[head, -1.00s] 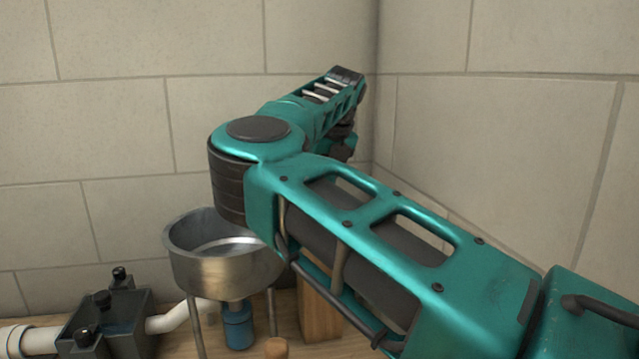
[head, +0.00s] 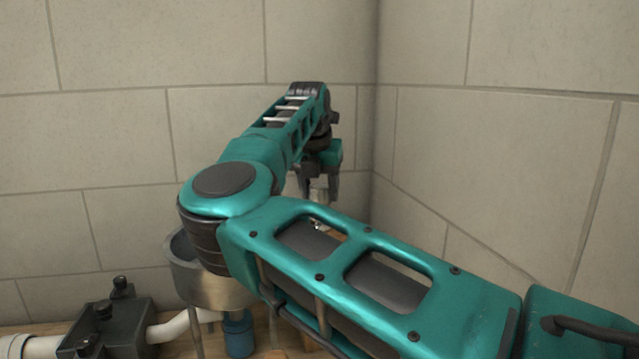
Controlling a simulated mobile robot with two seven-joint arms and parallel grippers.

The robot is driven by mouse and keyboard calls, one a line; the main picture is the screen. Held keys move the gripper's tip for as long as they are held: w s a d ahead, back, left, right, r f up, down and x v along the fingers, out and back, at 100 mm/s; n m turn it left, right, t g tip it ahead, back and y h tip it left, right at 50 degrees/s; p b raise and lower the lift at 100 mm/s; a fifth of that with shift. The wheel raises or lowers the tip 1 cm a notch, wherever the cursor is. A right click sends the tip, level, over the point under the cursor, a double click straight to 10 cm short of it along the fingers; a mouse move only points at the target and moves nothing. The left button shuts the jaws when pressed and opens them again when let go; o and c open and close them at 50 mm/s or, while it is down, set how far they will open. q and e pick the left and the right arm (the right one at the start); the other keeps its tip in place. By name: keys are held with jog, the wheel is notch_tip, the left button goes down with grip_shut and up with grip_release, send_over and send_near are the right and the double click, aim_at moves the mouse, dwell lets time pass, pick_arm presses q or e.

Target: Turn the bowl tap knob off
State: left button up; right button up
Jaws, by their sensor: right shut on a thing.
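My right arm reaches across the view, and its gripper (head: 320,192) points down at the back, near the wall corner. Its fingers are shut on what looks like the bowl tap knob, which is small and mostly hidden by the fingers and my forearm. I cannot tell how far the knob is turned. The metal bowl (head: 212,292) stands on thin legs at the lower left of the arm. My elbow covers part of its rim and inside. My left gripper is not in view.
A dark clamp-like block (head: 122,318) holds pale pipework (head: 180,324) at lower left. A blue fitting (head: 239,335) sits under the bowl. Tiled walls (head: 440,150) meet in a corner just behind my gripper. The space above the arm is clear.

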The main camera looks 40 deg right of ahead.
jog(key=shift+m+g, duration=0.3)
jog(key=shift+m, duration=0.2)
jog(key=shift+f, duration=0.1)
jog(key=o, duration=1)
jog(key=shift+a+r, duration=0.1)
jog(key=shift+r, duration=0.1)
jog(key=v, duration=1.2)
jog(key=shift+s+a+r, duration=0.15)
jog(key=shift+a+r, duration=0.05)
jog(key=shift+r, duration=0.05)
